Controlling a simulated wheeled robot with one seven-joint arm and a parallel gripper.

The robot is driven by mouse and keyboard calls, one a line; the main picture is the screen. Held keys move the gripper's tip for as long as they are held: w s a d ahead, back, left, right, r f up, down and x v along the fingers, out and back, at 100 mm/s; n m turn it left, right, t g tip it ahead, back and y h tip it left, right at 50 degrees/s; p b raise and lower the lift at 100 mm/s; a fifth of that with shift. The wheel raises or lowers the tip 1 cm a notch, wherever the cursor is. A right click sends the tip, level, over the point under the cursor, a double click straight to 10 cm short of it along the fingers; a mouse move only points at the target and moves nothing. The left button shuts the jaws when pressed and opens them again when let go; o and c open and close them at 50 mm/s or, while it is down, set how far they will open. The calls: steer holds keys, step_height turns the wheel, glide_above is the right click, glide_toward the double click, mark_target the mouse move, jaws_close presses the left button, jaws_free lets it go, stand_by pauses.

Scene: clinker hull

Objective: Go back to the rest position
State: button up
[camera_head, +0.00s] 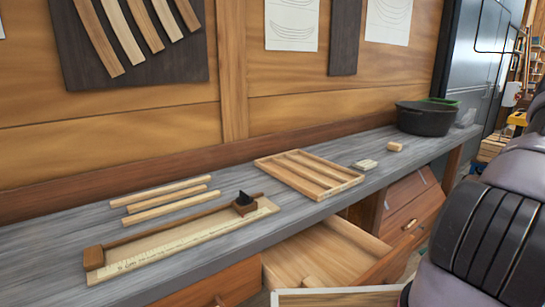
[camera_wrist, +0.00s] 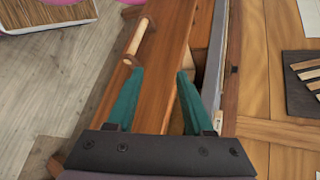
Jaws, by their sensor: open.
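My gripper (camera_wrist: 160,73) shows in the wrist view with its two teal fingers spread apart and nothing held between them. A brown wooden drawer front (camera_wrist: 157,95) lies beyond and between the fingers. A pale round bar handle (camera_wrist: 137,36) on it is just past the left fingertip, and no finger is closed on it. In the head view my arm (camera_head: 490,230) fills the lower right, and my gripper is out of sight there. An open drawer (camera_head: 335,245) sticks out under the bench, with a small piece of wood (camera_head: 312,282) in it.
The grey bench top (camera_head: 225,230) carries a slotted wooden tray (camera_head: 310,172), loose strips (camera_head: 165,200), a measuring board (camera_head: 180,240), small blocks (camera_head: 395,147) and a black tub (camera_head: 425,118). A closed drawer (camera_head: 405,215) is right of the open one. Bare floor (camera_wrist: 60,95) shows at left.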

steer(key=w+a+r+h, duration=0.2)
steer(key=a+r+h, duration=0.1)
steer(key=r, duration=0.6)
steer(key=w+a+r+h, duration=0.2)
steer(key=r, duration=0.7)
steer(key=w+a+r+h, duration=0.2)
steer(key=a+r+h, duration=0.1)
steer(key=r, duration=0.5)
steer(key=s+a+r+m+t+h, duration=0.1)
steer(key=s+a+r+t, duration=0.3)
steer(key=r, duration=0.6)
steer(key=s+a+r+t+h, duration=0.1)
steer(key=s+a+r+t, duration=0.3)
steer(key=s+a+r, duration=0.4)
step_height(320, 180, up, 2)
steer(key=a, duration=0.2)
steer(key=shift+s+a+m+h, duration=0.2)
steer(key=shift+a+m+h, duration=0.1)
steer(key=shift+m+h, duration=0.1)
